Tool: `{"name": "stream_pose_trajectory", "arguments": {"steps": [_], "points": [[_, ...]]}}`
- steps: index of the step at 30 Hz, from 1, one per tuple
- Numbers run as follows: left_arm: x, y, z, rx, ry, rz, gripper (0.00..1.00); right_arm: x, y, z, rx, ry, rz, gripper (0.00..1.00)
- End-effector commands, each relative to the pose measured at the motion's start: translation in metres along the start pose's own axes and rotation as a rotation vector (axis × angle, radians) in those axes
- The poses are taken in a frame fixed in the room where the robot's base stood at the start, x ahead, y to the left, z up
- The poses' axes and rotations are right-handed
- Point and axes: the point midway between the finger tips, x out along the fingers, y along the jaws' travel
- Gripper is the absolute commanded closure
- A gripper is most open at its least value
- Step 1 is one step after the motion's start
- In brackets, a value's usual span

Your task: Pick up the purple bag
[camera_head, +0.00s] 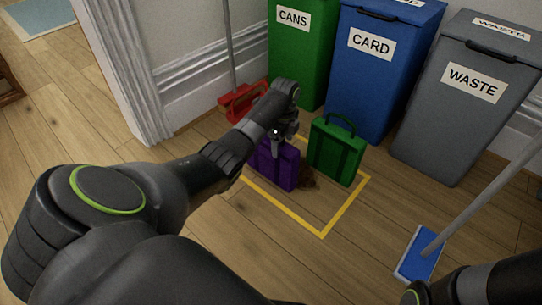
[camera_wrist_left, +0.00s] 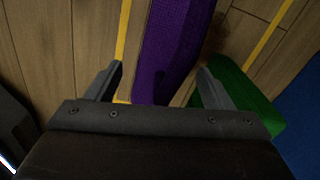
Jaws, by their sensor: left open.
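The purple bag (camera_head: 276,168) stands on the wooden floor inside a yellow taped outline, to the left of the green bag (camera_head: 335,152). My left gripper (camera_head: 280,138) is at the top of the purple bag, hiding part of its upper edge and handle. In the left wrist view, the open left gripper (camera_wrist_left: 161,72) has the purple bag (camera_wrist_left: 176,38) between its two fingers. I cannot tell whether the fingers touch it. The green bag (camera_wrist_left: 238,92) is close by the right finger in that view. My right gripper is not in view.
Green CANS (camera_head: 300,50), blue CARD (camera_head: 378,75) and grey WASTE (camera_head: 462,95) bins stand behind the bags. A red dustpan-like item (camera_head: 240,102) is by the wall. A mop with a blue head (camera_head: 418,252) is at right. The taped outline (camera_head: 345,208) has bare floor in front.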

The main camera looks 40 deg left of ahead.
Motion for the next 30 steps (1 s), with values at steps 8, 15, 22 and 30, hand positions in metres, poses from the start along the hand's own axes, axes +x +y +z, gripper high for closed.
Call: {"name": "stream_pose_trajectory", "arguments": {"steps": [8,15,22,30], "points": [[0.0101,0.0001,-0.0001,0.000,0.000,0.000,0.25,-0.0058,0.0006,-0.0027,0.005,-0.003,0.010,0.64],[0.0098,0.0002,-0.0002,0.000,0.000,0.000,0.37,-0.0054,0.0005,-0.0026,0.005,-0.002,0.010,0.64],[0.0098,0.0001,-0.0002,0.000,0.000,0.000,0.67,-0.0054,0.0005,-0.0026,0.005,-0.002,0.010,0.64],[0.0094,-0.0001,-0.0002,0.001,0.000,-0.001,0.90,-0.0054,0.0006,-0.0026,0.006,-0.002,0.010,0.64]]}}
